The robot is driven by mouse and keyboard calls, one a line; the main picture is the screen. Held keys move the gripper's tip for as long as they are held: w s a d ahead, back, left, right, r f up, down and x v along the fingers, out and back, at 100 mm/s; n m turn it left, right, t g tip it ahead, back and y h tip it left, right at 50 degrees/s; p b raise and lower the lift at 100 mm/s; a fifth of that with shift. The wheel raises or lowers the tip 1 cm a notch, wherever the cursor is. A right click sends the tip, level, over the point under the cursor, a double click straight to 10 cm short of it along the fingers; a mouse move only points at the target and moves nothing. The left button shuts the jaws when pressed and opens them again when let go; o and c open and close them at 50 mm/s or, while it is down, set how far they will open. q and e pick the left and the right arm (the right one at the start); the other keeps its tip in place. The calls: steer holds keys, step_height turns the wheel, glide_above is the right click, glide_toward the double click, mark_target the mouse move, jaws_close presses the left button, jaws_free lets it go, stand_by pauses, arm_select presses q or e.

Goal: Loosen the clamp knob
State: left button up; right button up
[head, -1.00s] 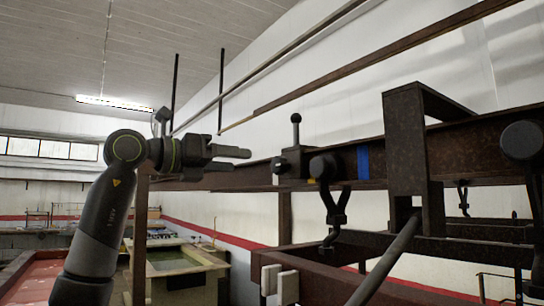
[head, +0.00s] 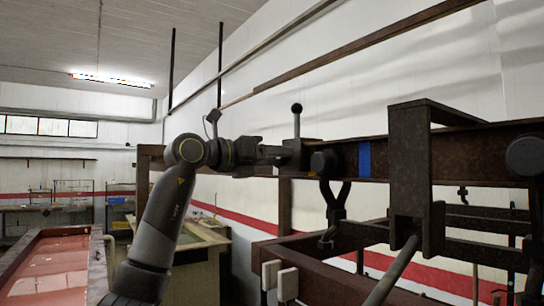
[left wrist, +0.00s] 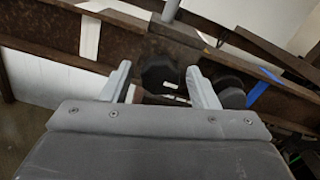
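The clamp (head: 296,148) is a dark block on the brown rail, with an upright lever ending in a black ball. Its dark faceted clamp knob (left wrist: 160,72), with a small white mark, shows in the left wrist view. My left gripper (head: 282,155) comes in from the left in the head view, its fingertips at the clamp. In the left wrist view my left gripper (left wrist: 162,82) is open, with the knob between its two pale fingers. Gaps seem to show beside the knob; contact is unclear. The knob is hidden in the head view. My right gripper is not in view.
The brown rail (head: 480,150) runs across at clamp height. Right of the clamp is a dark round wheel (head: 323,163) with a forked hook (head: 335,198), then blue tape (head: 364,160) and a brown bracket (head: 408,160). A brown frame (head: 340,280) stands below.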

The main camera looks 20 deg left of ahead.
arm_select(q)
steer(key=c, duration=0.8)
